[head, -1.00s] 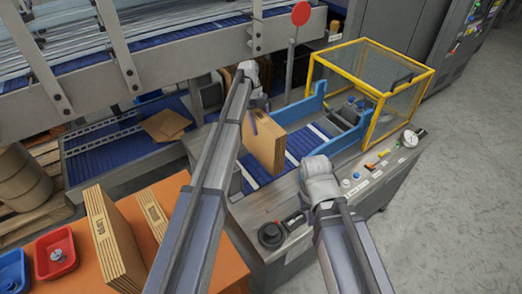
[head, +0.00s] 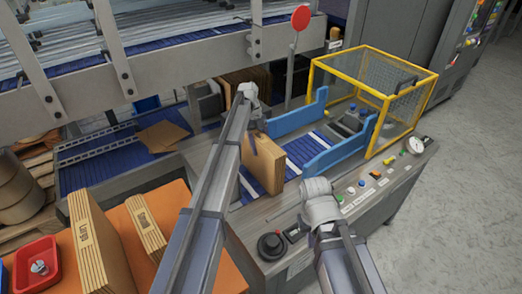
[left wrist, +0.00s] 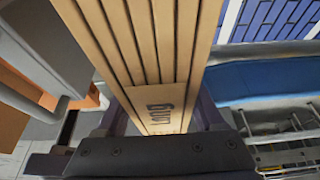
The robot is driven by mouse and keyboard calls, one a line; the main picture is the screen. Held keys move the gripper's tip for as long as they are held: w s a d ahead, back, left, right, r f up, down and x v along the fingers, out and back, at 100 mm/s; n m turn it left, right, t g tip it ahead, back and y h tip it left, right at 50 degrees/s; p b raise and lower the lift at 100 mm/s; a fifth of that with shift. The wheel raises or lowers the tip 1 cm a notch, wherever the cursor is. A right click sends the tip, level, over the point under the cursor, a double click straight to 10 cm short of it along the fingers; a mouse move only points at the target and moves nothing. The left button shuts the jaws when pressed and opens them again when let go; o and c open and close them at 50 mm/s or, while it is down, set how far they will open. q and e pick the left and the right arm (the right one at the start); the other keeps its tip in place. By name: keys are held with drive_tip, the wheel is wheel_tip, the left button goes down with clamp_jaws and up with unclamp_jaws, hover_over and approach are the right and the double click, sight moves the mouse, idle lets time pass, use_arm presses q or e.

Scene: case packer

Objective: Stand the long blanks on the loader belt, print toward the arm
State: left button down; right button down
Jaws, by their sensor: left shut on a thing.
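My left gripper (head: 254,136) is shut on a bundle of long brown blanks (head: 266,168). It holds the bundle upright over the near-left end of the loader belt (head: 306,148), a blue belt with white stripes. I cannot tell whether the bundle's bottom touches the belt. In the left wrist view the bundle (left wrist: 150,60) fills the space between the fingers, and its printed "LONG" label (left wrist: 160,107) faces the camera. Two more bundles, one marked "LONG" (head: 86,236) and one with a smaller label (head: 146,226), stand on the orange table (head: 185,192). My right gripper (head: 318,186) is beside the belt, its fingers hidden.
Blue guide rails (head: 335,155) flank the belt, which leads toward a yellow mesh cage (head: 385,85). A control panel with buttons (head: 365,187) runs along the near edge. A flat brown piece (head: 163,136) lies on another blue conveyor. A red tray (head: 38,268) sits on the table.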

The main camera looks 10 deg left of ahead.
use_arm(q)
drive_tip(key=shift+r, duration=0.1)
unclamp_jaws()
idle(0.4)
drive_tip(key=p+v, duration=1.1)
drive_tip(key=v, duration=0.1)
